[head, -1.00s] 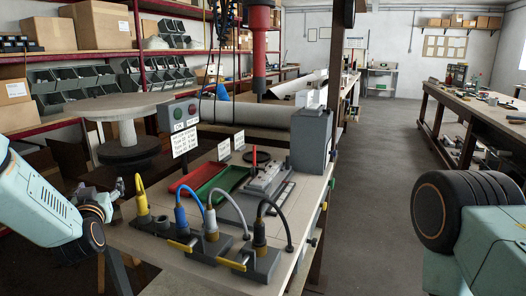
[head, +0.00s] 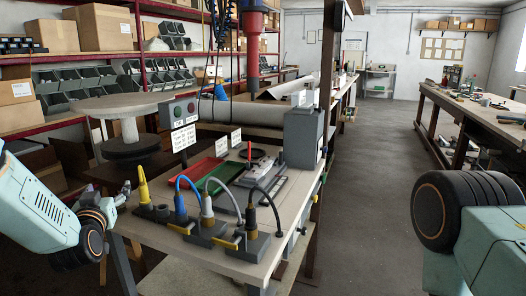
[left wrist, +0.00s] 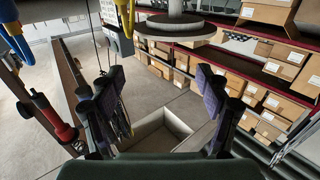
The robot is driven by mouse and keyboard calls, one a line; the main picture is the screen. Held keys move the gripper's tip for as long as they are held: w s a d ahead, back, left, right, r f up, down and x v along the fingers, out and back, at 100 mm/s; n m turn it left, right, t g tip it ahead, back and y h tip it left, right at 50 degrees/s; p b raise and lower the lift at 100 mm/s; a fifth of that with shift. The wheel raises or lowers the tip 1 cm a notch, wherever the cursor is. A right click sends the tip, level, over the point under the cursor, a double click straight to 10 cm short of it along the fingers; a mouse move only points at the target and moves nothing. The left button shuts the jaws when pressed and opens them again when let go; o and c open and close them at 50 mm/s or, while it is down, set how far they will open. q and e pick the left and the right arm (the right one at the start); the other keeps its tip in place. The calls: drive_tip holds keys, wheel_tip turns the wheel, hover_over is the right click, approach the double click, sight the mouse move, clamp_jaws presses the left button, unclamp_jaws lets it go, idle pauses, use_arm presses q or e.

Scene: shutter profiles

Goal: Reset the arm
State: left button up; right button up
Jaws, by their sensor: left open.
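My left arm comes in from the left of the head view. Its gripper (head: 122,194) is beside the left edge of the workbench (head: 222,258), near the yellow plug (head: 143,190), and holds nothing that I can see.
The bench carries blue (head: 181,203), grey and black cabled plugs, a red tray (head: 196,170), a green tray (head: 222,173) and a grey box (head: 303,138). A round table (head: 118,105) and shelves stand left. The aisle floor (head: 375,190) is clear.

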use_arm(q)
drive_tip(key=s+d+f+m+h, duration=0.2)
drive_tip(key=s+d+h, duration=0.1)
drive_tip(key=d, duration=0.2)
drive_tip(key=shift+s+f+t, duration=0.15)
drive_tip(key=shift+f+t, duration=0.15)
drive_tip(key=shift+d, duration=0.1)
